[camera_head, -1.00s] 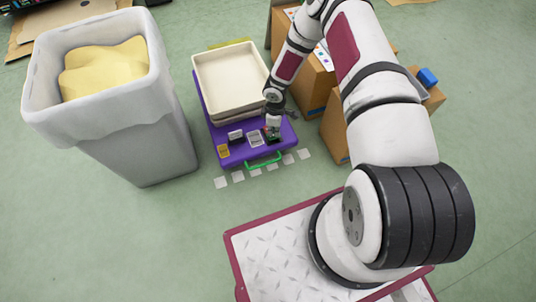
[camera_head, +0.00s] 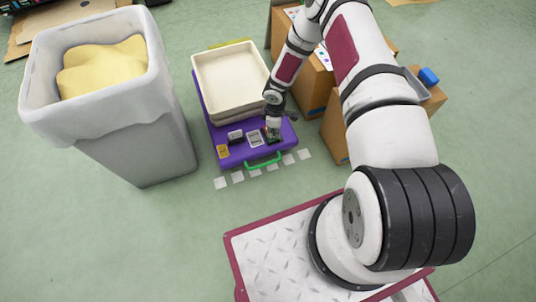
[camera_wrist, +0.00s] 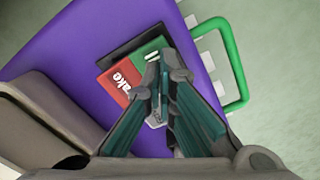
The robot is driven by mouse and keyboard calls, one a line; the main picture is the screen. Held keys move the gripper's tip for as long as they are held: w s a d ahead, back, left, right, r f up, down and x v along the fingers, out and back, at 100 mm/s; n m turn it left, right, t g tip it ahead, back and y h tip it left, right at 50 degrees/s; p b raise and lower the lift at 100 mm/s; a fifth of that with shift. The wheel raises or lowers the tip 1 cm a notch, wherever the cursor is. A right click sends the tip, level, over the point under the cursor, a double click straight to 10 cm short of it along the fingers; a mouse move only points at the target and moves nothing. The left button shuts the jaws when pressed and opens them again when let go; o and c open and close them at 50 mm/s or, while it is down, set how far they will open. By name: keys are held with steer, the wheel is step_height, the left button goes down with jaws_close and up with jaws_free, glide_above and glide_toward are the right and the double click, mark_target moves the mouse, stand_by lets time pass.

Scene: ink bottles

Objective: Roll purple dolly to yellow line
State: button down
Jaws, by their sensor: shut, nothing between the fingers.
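The purple dolly (camera_head: 233,160) stands on the green floor with stacked cream trays (camera_head: 228,88) on its far part. A green handle (camera_head: 262,162) sticks out at its near edge; it also shows in the wrist view (camera_wrist: 236,62). A red and green brake plate (camera_wrist: 120,82), its lettering partly covered, lies on the dolly's top. My gripper (camera_head: 272,138) is shut and empty, pointing down at this plate. In the wrist view its fingertips (camera_wrist: 160,72) overlap the green half; contact is unclear. The yellow line (camera_head: 229,43) shows just beyond the trays.
A grey bin (camera_head: 150,150) with a yellow filling stands close left of the dolly. Cardboard boxes (camera_head: 334,130) stand close on the right, partly behind my arm. White floor squares (camera_head: 238,177) run along the dolly's near edge. Open floor lies in front.

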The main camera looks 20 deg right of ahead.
step_height(320, 180, up, 7)
steer(key=p, duration=0.4)
stand_by(0.4)
stand_by(0.5)
